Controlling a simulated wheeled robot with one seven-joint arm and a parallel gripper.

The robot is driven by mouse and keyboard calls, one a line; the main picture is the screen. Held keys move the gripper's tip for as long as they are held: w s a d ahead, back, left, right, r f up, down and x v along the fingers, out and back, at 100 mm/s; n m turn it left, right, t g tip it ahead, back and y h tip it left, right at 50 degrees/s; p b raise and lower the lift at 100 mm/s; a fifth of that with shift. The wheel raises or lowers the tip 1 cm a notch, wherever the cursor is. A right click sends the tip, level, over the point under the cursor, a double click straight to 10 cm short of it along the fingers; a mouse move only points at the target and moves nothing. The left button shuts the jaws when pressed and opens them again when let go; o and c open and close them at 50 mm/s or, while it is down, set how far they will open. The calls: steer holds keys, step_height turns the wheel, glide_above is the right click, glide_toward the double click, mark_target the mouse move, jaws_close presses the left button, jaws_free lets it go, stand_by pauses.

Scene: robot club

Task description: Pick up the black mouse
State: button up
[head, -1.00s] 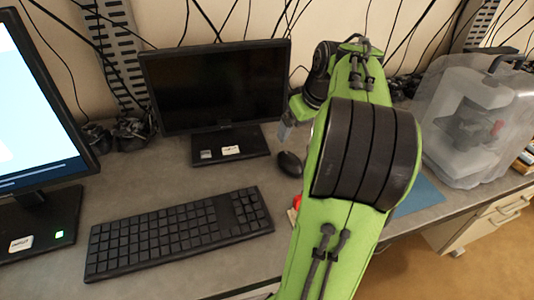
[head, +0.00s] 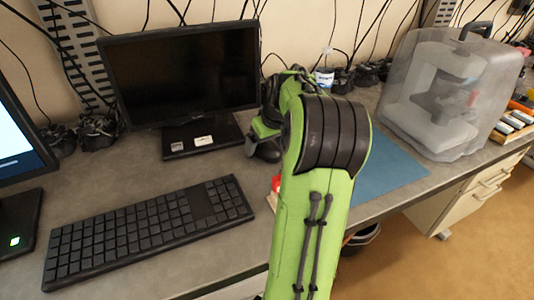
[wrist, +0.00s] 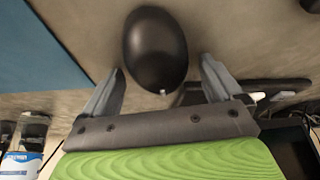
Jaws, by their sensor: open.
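The black mouse (wrist: 155,48) lies on the grey desk. In the wrist view it sits just ahead of my gripper (wrist: 161,82), its near end about level with the fingertips and between their lines. My gripper is open and empty, one finger to each side. In the head view the mouse (head: 267,151) shows partly, right of the monitor base, with my green arm covering the rest. One grey finger of my gripper (head: 254,145) shows beside it. Whether the fingers are at mouse height, I cannot tell.
A black keyboard (head: 150,232) lies at the front left and a dark monitor (head: 182,75) stands behind. A blue mat (head: 385,168) lies to the right, before a covered 3D printer (head: 452,95). A white-labelled can (head: 324,77) stands at the back.

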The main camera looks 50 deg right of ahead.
steer(key=shift+c, duration=0.4)
steer(key=c, duration=1.1)
step_height(320, 180, up, 10)
steer(key=p, duration=0.4)
steer(key=shift+r+p, duration=0.1)
steer(key=shift+p, duration=0.3)
